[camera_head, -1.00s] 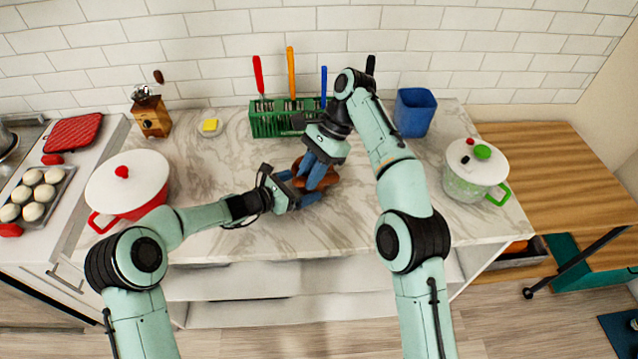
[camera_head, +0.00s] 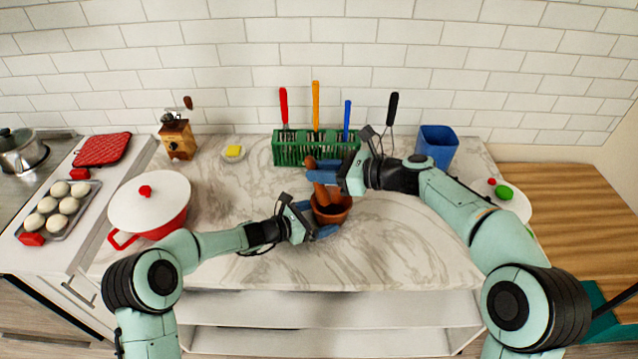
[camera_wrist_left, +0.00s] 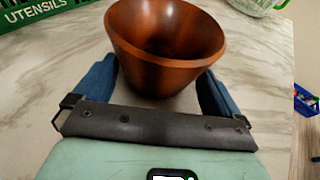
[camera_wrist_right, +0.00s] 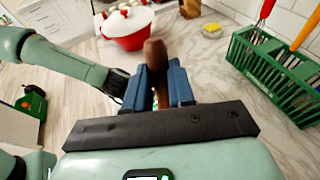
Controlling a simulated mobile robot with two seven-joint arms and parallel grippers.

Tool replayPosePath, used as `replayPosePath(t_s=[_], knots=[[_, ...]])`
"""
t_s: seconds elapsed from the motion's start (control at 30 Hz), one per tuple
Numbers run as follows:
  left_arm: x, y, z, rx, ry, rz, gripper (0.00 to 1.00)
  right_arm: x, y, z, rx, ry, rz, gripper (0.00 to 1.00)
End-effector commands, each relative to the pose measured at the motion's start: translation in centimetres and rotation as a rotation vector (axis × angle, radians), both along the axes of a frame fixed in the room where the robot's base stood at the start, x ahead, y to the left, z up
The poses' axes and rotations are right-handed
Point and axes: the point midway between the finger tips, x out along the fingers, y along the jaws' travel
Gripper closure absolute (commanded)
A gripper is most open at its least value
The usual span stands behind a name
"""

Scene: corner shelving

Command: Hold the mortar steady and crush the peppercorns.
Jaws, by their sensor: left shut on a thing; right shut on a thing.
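The brown mortar (camera_head: 341,214) stands on the marble counter. My left gripper (camera_head: 318,221) is shut on it, with blue fingers on both sides in the left wrist view, where the mortar (camera_wrist_left: 165,55) is upright. My right gripper (camera_head: 327,172) is shut on the brown pestle (camera_head: 323,192), which tilts with its lower end over the mortar's opening. The pestle's knob (camera_wrist_right: 155,52) sticks out between the fingers in the right wrist view. No pestle shows in the visible inside of the mortar in the left wrist view, so its depth is unclear. I cannot make out peppercorns.
A green utensil rack (camera_head: 290,152) and a blue cup (camera_head: 437,143) stand behind. A red pot with a white lid (camera_head: 150,203), a wooden grinder (camera_head: 178,138) and a sponge dish (camera_head: 233,153) are left. The front counter is clear.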

Motion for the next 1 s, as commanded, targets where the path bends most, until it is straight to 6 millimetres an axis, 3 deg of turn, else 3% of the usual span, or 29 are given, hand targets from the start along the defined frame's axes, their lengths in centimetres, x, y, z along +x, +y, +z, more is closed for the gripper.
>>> replayPosePath(t_s=[0.2,0.4,0.77,1.0], knots=[[0.0,0.0,0.1,-0.002,-0.002,0.000,0.19,2.3,-1.7,-0.3,0.155,-0.072,-0.230,1.00],[0.0,0.0,0.1,-0.002,-0.002,0.000,0.19,3.7,-3.1,-0.9,0.231,-0.134,-0.353,1.00],[0.0,0.0,0.1,-0.002,-0.002,0.000,0.19,4.5,-4.1,-1.8,0.269,-0.173,-0.420,1.00],[0.0,0.0,0.1,-0.002,-0.002,0.000,0.19,4.5,-4.1,-3.8,0.268,-0.172,-0.419,1.00]])
